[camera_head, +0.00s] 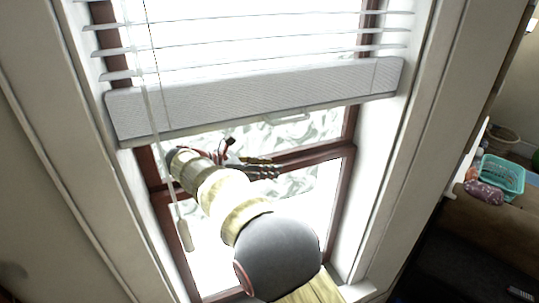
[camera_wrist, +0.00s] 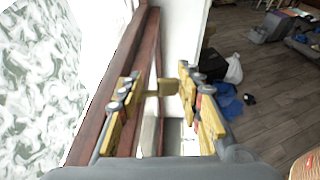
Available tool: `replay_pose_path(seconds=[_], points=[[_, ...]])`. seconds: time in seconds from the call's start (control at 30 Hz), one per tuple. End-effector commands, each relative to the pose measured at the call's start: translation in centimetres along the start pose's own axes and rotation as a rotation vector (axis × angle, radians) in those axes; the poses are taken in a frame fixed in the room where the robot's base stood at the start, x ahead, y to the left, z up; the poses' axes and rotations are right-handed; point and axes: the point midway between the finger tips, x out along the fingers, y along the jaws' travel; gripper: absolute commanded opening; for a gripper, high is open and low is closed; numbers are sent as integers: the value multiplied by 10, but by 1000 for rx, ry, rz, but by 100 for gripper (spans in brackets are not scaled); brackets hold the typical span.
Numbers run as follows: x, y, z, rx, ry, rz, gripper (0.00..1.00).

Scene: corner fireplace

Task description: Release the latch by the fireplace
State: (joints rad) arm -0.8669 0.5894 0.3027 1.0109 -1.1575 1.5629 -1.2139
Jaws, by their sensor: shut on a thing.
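A small brass-coloured piece, which looks like the window latch (camera_wrist: 160,88), sits between my fingertips in the wrist view beside the dark red-brown window frame (camera_wrist: 122,70). My gripper (camera_wrist: 158,78) has its yellow-padded fingers on either side of it and is shut on it. In the head view my arm reaches up to the window's middle rail, with my gripper (camera_head: 268,168) at that rail below the blind. The latch is too small or hidden to make out there.
A white slatted blind (camera_head: 260,95) hangs just above my arm, and its cord with a tassel (camera_head: 185,235) hangs to the left. White window casing stands on both sides. At right are a turquoise basket (camera_head: 502,178) and, in the wrist view, blue cloth (camera_wrist: 228,103) on the wood floor.

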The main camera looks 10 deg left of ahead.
Motion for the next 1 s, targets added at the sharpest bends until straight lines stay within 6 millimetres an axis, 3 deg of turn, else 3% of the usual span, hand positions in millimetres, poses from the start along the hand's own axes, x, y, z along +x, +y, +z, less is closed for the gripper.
replay_pose_path(seconds=[0.83,0.87,1.0], points=[[-3,2,-2,41,1,-97,10],[-3,2,-2,41,1,-97,36],[-3,2,-2,41,1,-97,44]])
